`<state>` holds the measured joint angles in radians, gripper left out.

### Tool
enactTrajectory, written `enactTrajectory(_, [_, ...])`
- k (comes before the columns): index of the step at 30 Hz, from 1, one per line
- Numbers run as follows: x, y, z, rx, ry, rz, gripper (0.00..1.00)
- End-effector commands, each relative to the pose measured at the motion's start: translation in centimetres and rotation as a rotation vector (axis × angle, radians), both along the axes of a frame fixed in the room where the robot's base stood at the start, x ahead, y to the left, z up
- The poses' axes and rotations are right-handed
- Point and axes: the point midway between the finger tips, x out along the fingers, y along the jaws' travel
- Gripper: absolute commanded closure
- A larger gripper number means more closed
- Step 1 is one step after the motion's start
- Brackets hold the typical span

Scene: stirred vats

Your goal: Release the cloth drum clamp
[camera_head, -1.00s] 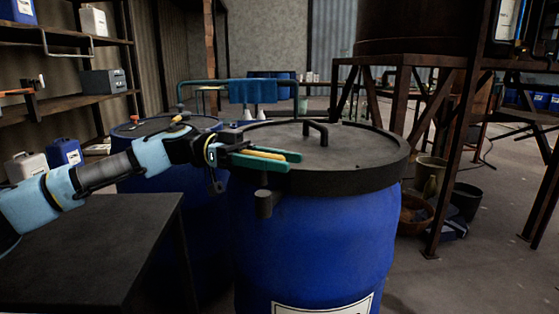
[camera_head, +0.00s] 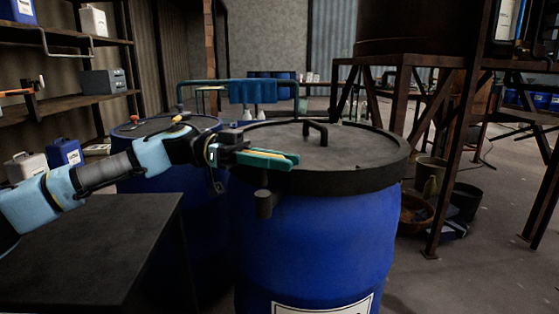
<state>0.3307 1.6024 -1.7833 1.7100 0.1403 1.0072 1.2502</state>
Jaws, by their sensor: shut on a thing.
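A blue drum (camera_head: 318,240) stands at the centre with a dark lid (camera_head: 350,150) and a dark clamp ring (camera_head: 360,181) around its rim. My gripper (camera_head: 288,160) reaches in from the left at the near left side of the rim. Its two green fingers are shut on a thin yellow clamp lever (camera_head: 263,153), which is mostly hidden between them. A dark stub (camera_head: 264,204) hangs from the ring just below the fingers. The lid's handle (camera_head: 316,131) stands upright behind them.
A second blue drum (camera_head: 165,190) with a dark lid stands behind my arm. A dark table (camera_head: 95,240) is at the lower left, and shelves (camera_head: 70,100) are at the far left. A rusty steel frame (camera_head: 455,150) under a vat stands at the right.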

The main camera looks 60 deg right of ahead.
Motion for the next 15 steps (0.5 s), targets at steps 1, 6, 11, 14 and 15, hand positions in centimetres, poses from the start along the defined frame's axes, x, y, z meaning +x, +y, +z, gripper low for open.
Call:
enactTrajectory(1, [0.03, -0.04, 0.01, 0.0, 0.0, 0.002, 1.0])
enactTrajectory(6, [0.04, -0.05, -0.05, 0.0, 0.0, 0.02, 1.0])
enactTrajectory(11, [0.09, -0.19, -0.14, -0.001, -0.002, 0.079, 1.0])
enactTrajectory(14, [0.13, -0.38, -0.22, -0.002, -0.002, 0.141, 1.0])
enactTrajectory(15, [0.15, -0.44, -0.24, -0.002, -0.002, 0.17, 1.0])
